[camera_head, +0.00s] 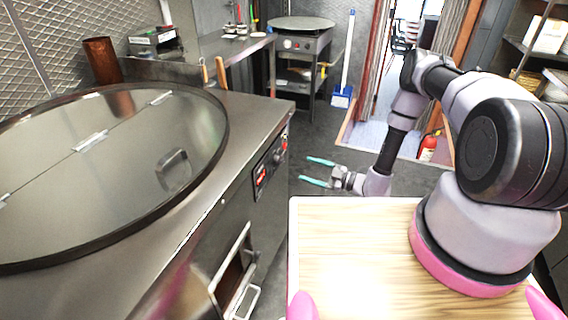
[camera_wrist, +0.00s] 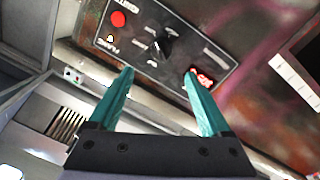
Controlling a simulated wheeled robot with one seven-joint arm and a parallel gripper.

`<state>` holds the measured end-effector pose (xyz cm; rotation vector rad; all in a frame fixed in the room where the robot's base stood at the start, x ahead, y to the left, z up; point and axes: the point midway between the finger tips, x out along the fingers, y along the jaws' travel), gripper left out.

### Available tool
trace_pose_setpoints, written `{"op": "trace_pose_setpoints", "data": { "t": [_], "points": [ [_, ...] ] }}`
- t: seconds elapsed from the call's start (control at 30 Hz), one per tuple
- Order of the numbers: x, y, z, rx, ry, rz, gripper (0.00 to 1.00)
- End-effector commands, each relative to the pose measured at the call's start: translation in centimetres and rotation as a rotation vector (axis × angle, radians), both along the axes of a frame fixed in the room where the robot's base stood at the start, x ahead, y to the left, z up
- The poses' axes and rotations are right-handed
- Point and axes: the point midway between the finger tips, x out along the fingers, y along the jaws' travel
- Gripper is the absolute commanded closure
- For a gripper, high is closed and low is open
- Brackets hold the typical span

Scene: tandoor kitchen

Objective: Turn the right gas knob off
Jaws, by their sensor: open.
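In the wrist view, a black knob (camera_wrist: 161,46) sits on a dark control panel (camera_wrist: 215,58), with a red round button (camera_wrist: 118,19) and a lit red display (camera_wrist: 200,79) on either side. My gripper (camera_wrist: 159,73) is open and empty, its teal fingers pointing toward the panel on either side of the knob's line. In the head view, the panel (camera_head: 259,191) is on the front of the steel tandoor unit, with the knob (camera_head: 278,157) small on it. My gripper (camera_head: 304,169) is to the right of it, apart from the panel. I see only one knob on this panel.
The tandoor unit (camera_head: 255,103) has a large round lid (camera_head: 120,130) on top and an open lower hatch (camera_head: 233,270) in front. Another stove (camera_head: 300,45) stands at the back. Open floor (camera_head: 325,130) lies beyond my gripper. A red extinguisher (camera_head: 428,146) stands right.

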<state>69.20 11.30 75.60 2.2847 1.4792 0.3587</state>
Motion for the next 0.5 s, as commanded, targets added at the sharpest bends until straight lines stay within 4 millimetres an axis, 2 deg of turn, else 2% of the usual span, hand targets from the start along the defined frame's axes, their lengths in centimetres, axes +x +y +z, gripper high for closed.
{"op": "trace_pose_setpoints", "data": {
  "t": [0.17, 0.5],
  "points": [
    [0.4, 1.4, -0.4, 0.009, 0.018, -0.008, 0.18],
    [3.1, 7.2, -0.4, 0.005, 0.014, -0.005, 0.18]
  ]
}}
